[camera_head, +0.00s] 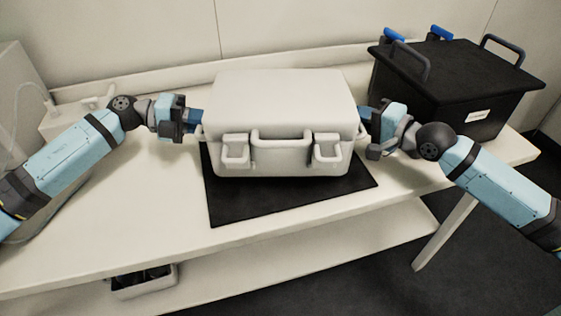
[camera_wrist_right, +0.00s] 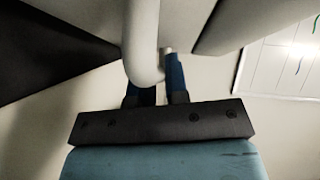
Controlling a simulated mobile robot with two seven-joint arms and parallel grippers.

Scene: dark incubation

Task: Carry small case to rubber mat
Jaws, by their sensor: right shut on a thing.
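The small case (camera_head: 280,100) is pale grey with a front handle and two latches. It looks level over the black rubber mat (camera_head: 290,205); I cannot tell if its underside touches the mat. My right gripper (camera_head: 366,117) is shut on the case's right side handle, a pale bar that shows in the right wrist view (camera_wrist_right: 142,45) between its blue fingers (camera_wrist_right: 157,85). My left gripper (camera_head: 197,120) is at the case's left side, its blue fingers against the side handle area. Its fingertips are partly hidden, so its grip is unclear. The mat's back part is hidden under the case.
A black lidded box (camera_head: 450,85) with grey handles and blue clips stands right on the pale bench (camera_head: 130,215). A pale device (camera_head: 70,115) stands at left. A small bin (camera_head: 143,283) is on the lower shelf. The bench's front left is clear.

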